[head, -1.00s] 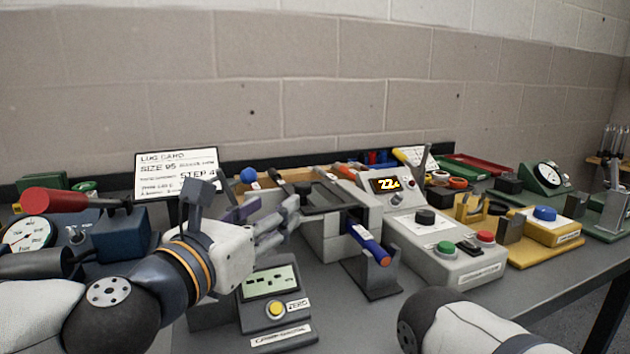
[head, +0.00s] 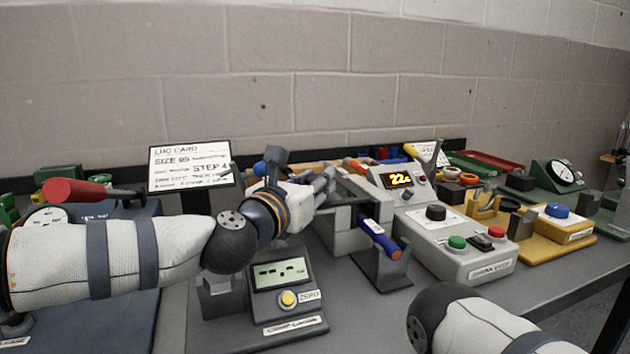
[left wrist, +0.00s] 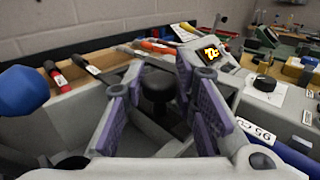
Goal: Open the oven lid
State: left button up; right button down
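The oven (head: 348,240) is a grey box with a lit orange display (head: 398,180) on the panel to its right. Its lid (left wrist: 162,128) lies across the top and carries a black knob (left wrist: 158,86). My left gripper (head: 328,182) is over the lid and hides most of it in the head view. In the left wrist view the left gripper (left wrist: 160,78) is open, with its purple-padded fingers on either side of the knob and small gaps visible. Whether a finger touches the knob cannot be told. My right gripper is out of view; only my right arm shows.
A blue cylinder (head: 378,238) rests in a grey holder in front of the oven. A meter with a yellow button (head: 288,298) stands nearer. A control box with green and red buttons (head: 457,243) is at right. A card sign (head: 190,166) stands behind my left arm.

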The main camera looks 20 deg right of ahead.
pick_arm(q)
grip_shut()
jog(key=a, duration=0.5)
jog(key=shift+a, duration=0.25)
jog(key=o, duration=0.7)
grip_release()
jog(key=shift+s, duration=0.1)
